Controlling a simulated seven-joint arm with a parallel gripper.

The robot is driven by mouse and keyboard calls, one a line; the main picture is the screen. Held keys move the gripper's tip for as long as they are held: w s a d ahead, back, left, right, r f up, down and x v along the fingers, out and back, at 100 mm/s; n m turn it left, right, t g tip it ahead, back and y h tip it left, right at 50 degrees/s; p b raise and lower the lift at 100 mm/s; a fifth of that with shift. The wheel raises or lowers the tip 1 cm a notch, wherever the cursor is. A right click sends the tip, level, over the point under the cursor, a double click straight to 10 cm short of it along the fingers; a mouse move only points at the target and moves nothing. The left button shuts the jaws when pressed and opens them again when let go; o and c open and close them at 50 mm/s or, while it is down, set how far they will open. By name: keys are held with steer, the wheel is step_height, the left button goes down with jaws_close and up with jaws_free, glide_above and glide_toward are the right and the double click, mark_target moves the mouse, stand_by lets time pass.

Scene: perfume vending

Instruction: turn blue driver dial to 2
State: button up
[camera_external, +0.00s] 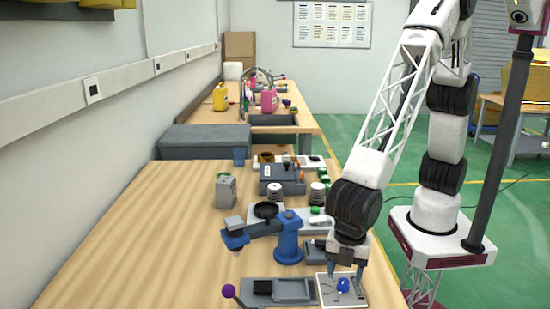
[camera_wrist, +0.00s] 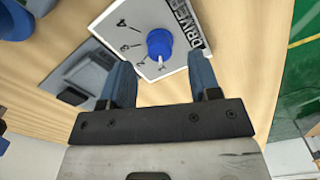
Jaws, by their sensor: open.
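The blue driver dial (camera_external: 343,284) sits on a white panel (camera_external: 325,298) near the front of the table. In the wrist view the blue dial (camera_wrist: 159,42) stands on the white panel (camera_wrist: 108,14) marked DRIVER, with a row of numbers beside the dial. A white mark shows at the dial's lower edge, near the low numbers; I cannot tell its exact setting. My gripper (camera_wrist: 159,62) is open, its fingers on either side of the dial in the picture. In the external view my gripper (camera_external: 345,270) points down just above the panel. Contact with the dial is not visible.
A blue device with an arm (camera_external: 288,240) stands left of my gripper. A grey tray (camera_external: 275,292) and a purple ball (camera_external: 229,290) lie left of the panel. Canisters and a grey box (camera_external: 282,180) stand farther back. The left table side is clear.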

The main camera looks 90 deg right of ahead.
mark_target(344, 281)
steer(key=shift+f, duration=1.6)
steer(key=shift+c, duration=0.5)
steer(key=c, duration=0.8)
